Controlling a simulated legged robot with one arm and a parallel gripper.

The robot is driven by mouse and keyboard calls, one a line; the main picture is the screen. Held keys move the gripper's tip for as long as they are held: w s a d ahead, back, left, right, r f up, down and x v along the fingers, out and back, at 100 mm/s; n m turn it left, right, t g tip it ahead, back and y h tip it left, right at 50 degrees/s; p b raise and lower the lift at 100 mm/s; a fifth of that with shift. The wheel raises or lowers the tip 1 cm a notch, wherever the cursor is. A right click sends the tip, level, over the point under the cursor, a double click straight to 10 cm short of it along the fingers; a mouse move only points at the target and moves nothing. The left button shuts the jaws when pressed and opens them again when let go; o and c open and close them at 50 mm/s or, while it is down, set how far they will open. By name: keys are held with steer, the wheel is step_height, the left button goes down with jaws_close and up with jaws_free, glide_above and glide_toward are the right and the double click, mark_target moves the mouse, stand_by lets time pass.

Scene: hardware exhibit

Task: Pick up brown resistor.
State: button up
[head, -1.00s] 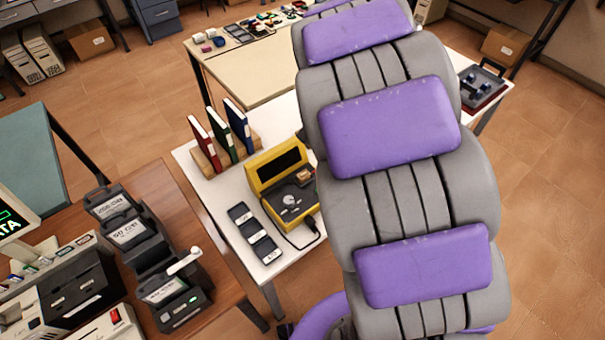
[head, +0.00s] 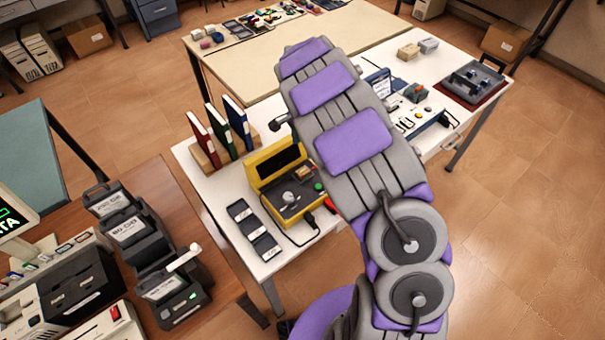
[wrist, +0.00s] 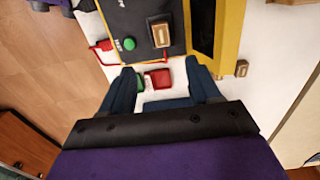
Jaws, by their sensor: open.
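A small brown block (wrist: 161,33), which looks like the resistor, sits on the dark panel of a yellow-cased device (wrist: 228,30). In the head view the brown block (head: 304,172) lies on the panel of the open yellow case (head: 256,170). A second small brown piece (wrist: 241,68) lies on the white table beside the case; I cannot tell which is the resistor. My gripper (wrist: 162,72) is open, its two dark blue fingers apart and pointing toward the device. A red piece (wrist: 158,79) and a green piece (wrist: 139,82) show between the fingers. The head view does not show the fingers clearly.
The white table (head: 215,187) also holds three upright books (head: 220,133) and a dark strip of modules (head: 253,230) left of the case. A brown desk with machines (head: 150,255) stands at the left.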

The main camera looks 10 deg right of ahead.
steer(key=b, duration=0.1)
glide_above(302, 171)
steer(key=f, duration=0.7)
steer(key=shift+d+f, duration=0.3)
steer(key=shift+f, duration=0.1)
steer(key=shift+a+f+b, duration=0.2)
steer(key=shift+f+b, duration=0.4)
steer(key=shift+f, duration=2.05)
steer(key=shift+r, duration=0.1)
steer(key=c, duration=1.1)
steer(key=shift+r, duration=0.55)
step_height(302, 171, up, 2)
steer(key=shift+r+p, duration=0.25)
steer(key=shift+p, duration=0.25)
steer(key=s, duration=0.5)
steer(key=s+r+p, duration=0.1)
steer(key=s, duration=1)
steer(key=shift+r+p, duration=0.15)
steer(key=shift+p, duration=0.15)
